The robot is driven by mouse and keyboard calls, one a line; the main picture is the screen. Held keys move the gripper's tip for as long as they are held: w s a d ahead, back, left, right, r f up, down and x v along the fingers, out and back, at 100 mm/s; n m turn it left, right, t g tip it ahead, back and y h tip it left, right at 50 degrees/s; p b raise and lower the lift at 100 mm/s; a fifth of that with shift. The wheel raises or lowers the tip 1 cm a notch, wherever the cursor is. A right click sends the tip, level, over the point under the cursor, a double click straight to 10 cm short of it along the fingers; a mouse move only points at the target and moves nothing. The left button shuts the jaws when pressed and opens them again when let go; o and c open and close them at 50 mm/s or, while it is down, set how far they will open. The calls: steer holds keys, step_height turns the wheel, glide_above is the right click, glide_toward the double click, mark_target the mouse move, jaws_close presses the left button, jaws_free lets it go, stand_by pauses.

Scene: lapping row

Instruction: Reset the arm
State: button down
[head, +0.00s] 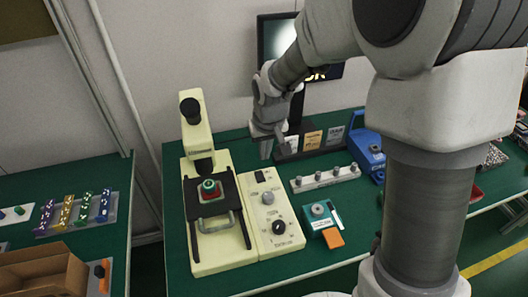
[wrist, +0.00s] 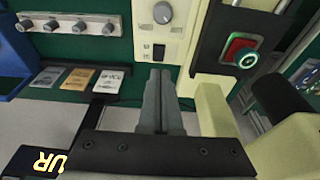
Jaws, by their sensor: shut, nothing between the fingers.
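My gripper (wrist: 160,92) is shut with nothing between its fingers, pointing down at the cream machine's control panel in the wrist view. In the head view my gripper (head: 266,150) hangs above the green bench, behind the control box and in front of the monitor. The cream machine (head: 222,253) stands at the left of the bench with a black slide and a round green button on a red base (head: 209,188). The button also shows at upper right in the wrist view (wrist: 246,60). The control box (head: 276,240) has a grey knob, a black knob and a dark switch.
A grey rail with several knobs (head: 325,179) lies right of the control box. A teal box (head: 319,217) with an orange pad (head: 333,238) sits in front. A blue device (head: 366,147) and a monitor (head: 277,42) stand behind. A cardboard box (head: 40,272) is on the left table.

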stand_by(0.3)
steer(key=s+d+r+m+t+p, duration=0.1)
steer(key=s+d+r, duration=0.5)
steer(key=s+r, duration=0.3)
steer(key=s+d+r+m+t+p, duration=0.1)
steer(key=s+d+r+m+t, duration=0.1)
steer(key=s+d+r, duration=0.5)
steer(key=s+r, duration=0.3)
steer(key=s, duration=0.2)
steer(key=shift+s+d+h, duration=0.25)
steer(key=shift+h, duration=0.15)
steer(key=shift+a, duration=0.1)
stand_by(0.6)
